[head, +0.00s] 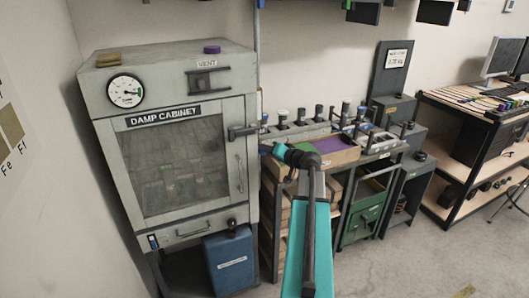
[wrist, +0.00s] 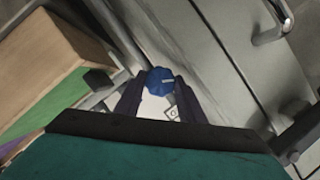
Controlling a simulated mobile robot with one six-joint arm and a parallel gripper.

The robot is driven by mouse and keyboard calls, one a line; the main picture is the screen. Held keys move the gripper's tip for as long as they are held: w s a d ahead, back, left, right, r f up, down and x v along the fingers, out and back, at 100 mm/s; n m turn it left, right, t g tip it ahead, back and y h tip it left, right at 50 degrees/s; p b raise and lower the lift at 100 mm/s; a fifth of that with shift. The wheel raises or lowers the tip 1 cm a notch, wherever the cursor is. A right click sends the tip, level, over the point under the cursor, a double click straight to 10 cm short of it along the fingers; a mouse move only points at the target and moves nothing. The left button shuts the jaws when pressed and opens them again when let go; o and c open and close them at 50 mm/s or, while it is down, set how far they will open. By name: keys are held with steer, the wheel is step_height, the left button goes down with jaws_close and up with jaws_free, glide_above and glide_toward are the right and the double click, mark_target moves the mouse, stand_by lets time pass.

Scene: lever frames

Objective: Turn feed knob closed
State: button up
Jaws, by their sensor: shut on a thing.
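A round blue knob (wrist: 160,80) with a small light mark sits between the dark fingers of my gripper (wrist: 157,92) in the wrist view. The gripper is shut on it. A white plate with a small dark symbol (wrist: 171,113) shows just below the knob, partly covered by the fingers. In the head view my gripper (head: 268,148) reaches to the right side of the grey damp cabinet (head: 167,115). The knob is too small there to make out its setting. I cannot tell how far it is turned.
The cabinet's dark door latch (head: 241,131) juts out close to my gripper. A bench with a wooden tray (head: 342,156) and several small tools stands right of it. A blue can (head: 229,262) is below the cabinet.

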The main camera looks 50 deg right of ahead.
steer(key=shift+w, duration=0.1)
steer(key=shift+d+m+y+b, duration=0.1)
steer(key=shift+m+y+b, duration=0.2)
steer(key=shift+b, duration=0.5)
steer(key=shift+d+f+m+t+y+b, duration=0.15)
steer(key=shift+m+t+b, duration=0.6)
steer(key=shift+m+b, duration=0.9)
steer(key=shift+a+m+t+y+b, duration=0.15)
steer(key=shift+m+t+b, duration=0.55)
steer(key=shift+m+b, duration=0.95)
steer(key=shift+d+f+m+t+y+b, duration=0.15)
steer(key=shift+m+t+b, duration=0.6)
steer(key=shift+m+b, duration=0.85)
steer(key=shift+r, duration=0.1)
steer(key=o, duration=0.8)
